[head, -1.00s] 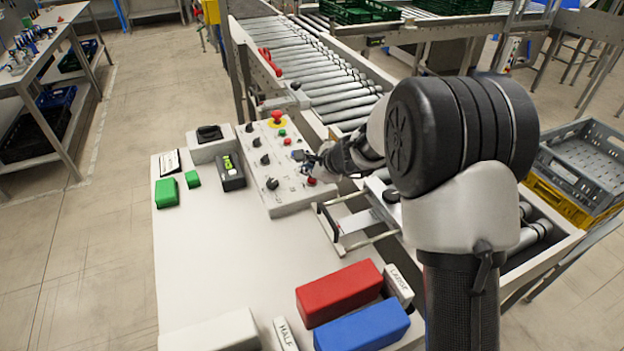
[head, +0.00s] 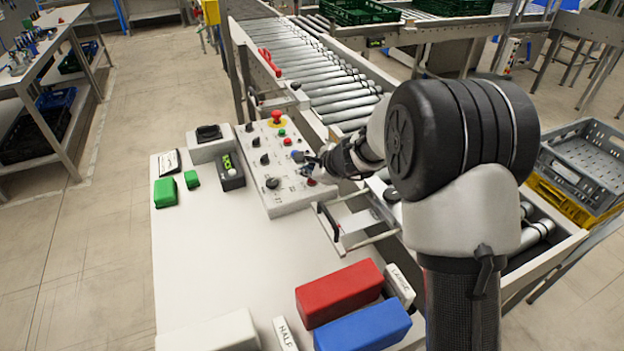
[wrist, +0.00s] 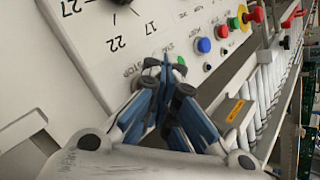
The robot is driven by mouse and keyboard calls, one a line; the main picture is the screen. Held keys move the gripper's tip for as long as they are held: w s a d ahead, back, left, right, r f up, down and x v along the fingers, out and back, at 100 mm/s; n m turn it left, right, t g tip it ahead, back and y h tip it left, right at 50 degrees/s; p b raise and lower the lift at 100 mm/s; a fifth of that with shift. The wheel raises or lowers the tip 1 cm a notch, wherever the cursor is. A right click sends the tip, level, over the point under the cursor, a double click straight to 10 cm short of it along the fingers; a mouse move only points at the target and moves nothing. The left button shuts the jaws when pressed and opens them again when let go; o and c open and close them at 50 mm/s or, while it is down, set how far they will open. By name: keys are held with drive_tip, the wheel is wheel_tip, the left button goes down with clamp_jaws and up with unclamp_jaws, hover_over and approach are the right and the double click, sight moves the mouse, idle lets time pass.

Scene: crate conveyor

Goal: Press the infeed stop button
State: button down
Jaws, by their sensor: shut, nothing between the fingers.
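The grey control panel (head: 262,160) stands on the white table and carries several buttons and knobs. A red button (head: 311,182) sits at its near right end, just below my gripper (head: 314,168) in the head view. In the wrist view, my gripper (wrist: 166,76) is shut and empty, its fingertips over the panel face beside a label (wrist: 133,70) that seems to read STOP. The fingers hide whatever lies directly behind them there. I cannot tell whether they touch the panel. A blue button (wrist: 204,45) and another red button (wrist: 223,31) lie farther along.
A red mushroom button (head: 277,117) on a yellow base is at the panel's far end. The roller conveyor (head: 325,85) runs behind. A metal-framed tray (head: 352,222) is right of the panel. Red (head: 338,292) and blue (head: 362,328) blocks lie in front; the table's middle is clear.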

sight(309, 181)
idle(0.3)
drive_tip(key=shift+r+p, duration=0.75)
drive_tip(key=shift+r, duration=0.05)
drive_tip(key=shift+r, duration=0.1)
wheel_tip(309, 181, up, 5)
drive_tip(key=p, duration=0.4)
idle(0.6)
